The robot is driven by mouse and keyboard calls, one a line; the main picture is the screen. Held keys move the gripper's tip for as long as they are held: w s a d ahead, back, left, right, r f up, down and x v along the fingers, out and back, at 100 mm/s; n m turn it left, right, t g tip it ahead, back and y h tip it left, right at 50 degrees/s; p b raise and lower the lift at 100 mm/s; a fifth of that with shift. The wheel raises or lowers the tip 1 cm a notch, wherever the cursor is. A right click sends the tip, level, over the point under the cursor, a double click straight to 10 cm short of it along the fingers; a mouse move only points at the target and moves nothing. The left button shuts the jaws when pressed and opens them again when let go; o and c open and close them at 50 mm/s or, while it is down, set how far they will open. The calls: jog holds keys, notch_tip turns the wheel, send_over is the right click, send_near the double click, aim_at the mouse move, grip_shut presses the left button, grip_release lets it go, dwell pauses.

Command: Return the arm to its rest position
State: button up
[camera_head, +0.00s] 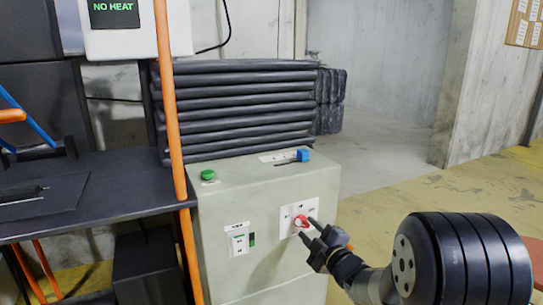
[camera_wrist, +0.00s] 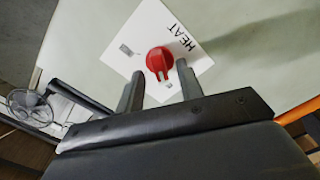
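My gripper (camera_head: 314,232) is in front of a grey-green control cabinet (camera_head: 265,190), at the white plate with a red rotary knob (camera_head: 300,220). In the wrist view, the two fingers of my gripper (camera_wrist: 159,88) are apart, with the red knob (camera_wrist: 160,60) at or just beyond the gap between their tips. I cannot tell whether a finger touches the knob. The plate (camera_wrist: 205,62) carries the word HEAT. My arm reaches in from the lower right of the head view.
A display (camera_head: 113,12) reads NO HEAT. The cabinet top has a green button (camera_head: 208,175) and a blue-handled lever (camera_head: 302,155). A dark shelf (camera_head: 110,190) with orange posts (camera_head: 170,110) stands left. Folded black stacks (camera_head: 240,105) lie behind. Yellow floor (camera_head: 400,205) is open right.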

jog(key=shift+x, duration=0.85)
jog(key=shift+r+p, duration=0.15)
jog(key=shift+p, duration=0.35)
jog(key=shift+m+p, duration=0.3)
jog(key=shift+m, duration=0.1)
jog(key=shift+s+f+b, duration=0.1)
jog(key=shift+f+b, duration=0.1)
jog(key=shift+b, duration=0.2)
